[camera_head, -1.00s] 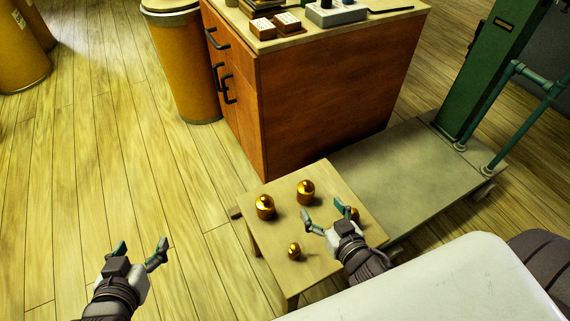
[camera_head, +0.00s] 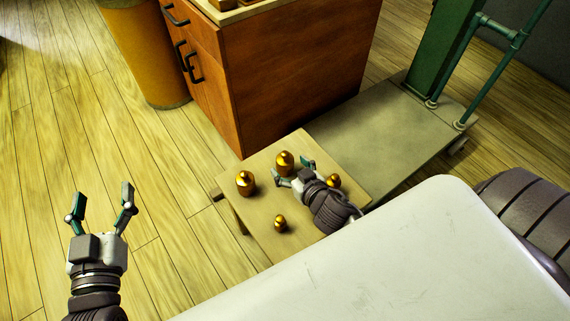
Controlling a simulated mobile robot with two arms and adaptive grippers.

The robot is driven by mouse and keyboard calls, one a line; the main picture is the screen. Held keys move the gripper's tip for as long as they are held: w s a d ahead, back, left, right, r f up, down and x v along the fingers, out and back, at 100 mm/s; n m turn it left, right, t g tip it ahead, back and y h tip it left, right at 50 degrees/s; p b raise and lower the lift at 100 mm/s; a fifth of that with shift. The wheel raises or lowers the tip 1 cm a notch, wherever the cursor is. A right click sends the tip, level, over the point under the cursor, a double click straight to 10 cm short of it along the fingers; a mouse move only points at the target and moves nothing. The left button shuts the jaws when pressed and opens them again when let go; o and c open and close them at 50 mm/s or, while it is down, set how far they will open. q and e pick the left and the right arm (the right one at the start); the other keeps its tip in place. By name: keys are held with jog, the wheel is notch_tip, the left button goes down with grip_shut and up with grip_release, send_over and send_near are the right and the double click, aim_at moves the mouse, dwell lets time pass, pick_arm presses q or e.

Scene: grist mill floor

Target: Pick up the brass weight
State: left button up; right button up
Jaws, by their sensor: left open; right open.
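Several brass weights of different sizes stand on a small wooden table (camera_head: 262,222). One large brass weight (camera_head: 245,183) is at the left, and another large brass weight (camera_head: 285,163) is at the back. A small brass weight (camera_head: 281,223) is at the front, and a further brass weight (camera_head: 333,181) is at the right, partly hidden behind my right gripper. My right gripper (camera_head: 291,170) is open over the table, its fingertips close to the back large weight; I cannot tell whether they touch. My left gripper (camera_head: 101,200) is open and empty over the floor, left of the table.
A wooden cabinet (camera_head: 285,70) with black handles stands behind the table. A flat platform (camera_head: 385,130) with a green post (camera_head: 440,50) is at the back right. An orange bin (camera_head: 146,55) is at the back left. The plank floor at left is clear.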

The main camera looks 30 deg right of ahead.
aim_at(289, 166)
jog(key=b+x, duration=0.1)
jog(key=x, duration=0.2)
jog(key=shift+w+f, duration=0.3)
pick_arm(q)
jog(key=r+t, duration=0.1)
jog(key=r, duration=0.1)
jog(key=r+t+h, duration=0.1)
jog(key=r, duration=0.1)
jog(key=r+t, duration=0.1)
jog(key=r, duration=0.1)
jog(key=shift+s+d+t+h, duration=0.3)
jog(key=shift+s+d, duration=0.05)
pick_arm(e)
jog(key=shift+c, duration=0.4)
grip_shut()
pick_arm(q)
jog(key=shift+f, duration=0.1)
pick_arm(e)
jog(key=shift+r, duration=0.15)
